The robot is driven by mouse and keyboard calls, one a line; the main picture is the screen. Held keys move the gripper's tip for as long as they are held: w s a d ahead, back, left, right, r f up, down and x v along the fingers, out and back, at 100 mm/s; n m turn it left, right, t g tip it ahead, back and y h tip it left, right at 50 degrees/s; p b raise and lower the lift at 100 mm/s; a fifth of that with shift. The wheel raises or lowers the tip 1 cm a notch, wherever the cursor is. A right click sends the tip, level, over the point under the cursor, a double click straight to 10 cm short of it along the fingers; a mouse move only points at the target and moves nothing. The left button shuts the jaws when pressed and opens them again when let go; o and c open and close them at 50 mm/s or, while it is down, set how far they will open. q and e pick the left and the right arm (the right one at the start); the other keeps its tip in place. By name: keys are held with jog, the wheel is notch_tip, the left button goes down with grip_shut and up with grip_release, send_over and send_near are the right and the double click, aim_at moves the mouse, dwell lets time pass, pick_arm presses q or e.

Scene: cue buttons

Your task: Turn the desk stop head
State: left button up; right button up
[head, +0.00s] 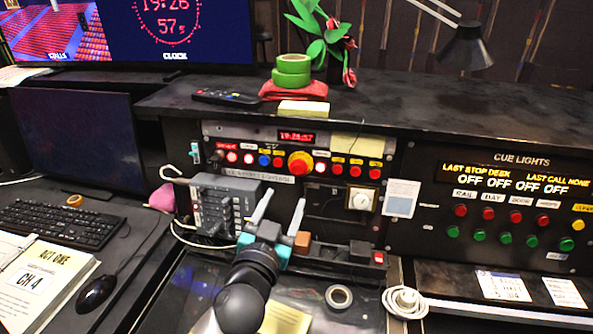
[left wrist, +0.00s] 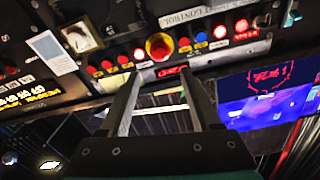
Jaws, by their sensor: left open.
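The desk stop head (head: 300,163) is a red mushroom button on a yellow surround, in the middle of the upper control panel. It also shows in the left wrist view (left wrist: 159,46), upside down, just beyond the fingertips. My left gripper (head: 281,203) is open and empty, below and slightly left of the stop head in the head view. Its two fingers (left wrist: 161,80) point up toward the panel, apart from the head. No contact shows. My right gripper is not in view.
Small red, blue and white buttons (head: 264,160) flank the stop head. A grey switch box (head: 222,207) stands left of the gripper. A dial (head: 362,200) and cue light panel (head: 510,212) lie right. Green tape rolls (head: 292,72) sit on the shelf above.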

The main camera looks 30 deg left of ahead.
aim_at(298, 170)
pick_arm(q)
jog(key=x, duration=1)
jog(key=shift+w+p, duration=0.3)
jog(key=shift+p, duration=0.1)
grip_shut()
